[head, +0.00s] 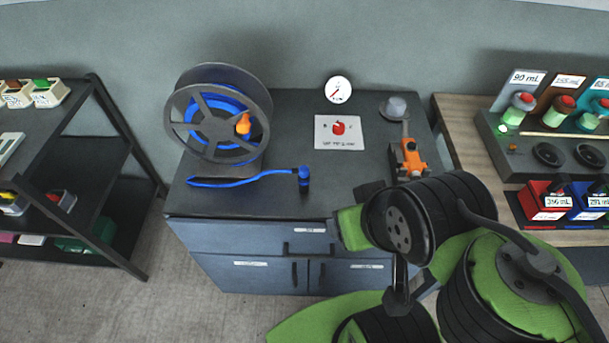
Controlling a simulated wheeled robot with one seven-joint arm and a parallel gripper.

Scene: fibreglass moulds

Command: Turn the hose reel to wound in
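The hose reel (217,112) stands at the left of the dark cabinet top. It has grey spoked discs, and blue hose (232,102) shows wound between them. An orange crank knob (243,124) sits at the right side of the front disc. A loose length of blue hose (235,181) lies in front of the reel and ends at a dark blue nozzle (304,179). My green and black arm (430,212) fills the lower right, well apart from the reel. I cannot make out my gripper's fingers; the arm links seem to hide them.
On the cabinet (182,198) are a card with a red picture (339,132), a grey knob-like thing (393,108) and an orange tool-like thing (409,157) close to my arm. A round dial (339,90) is behind. A shelf (118,122) stands left, a loaded wooden bench (452,110) right.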

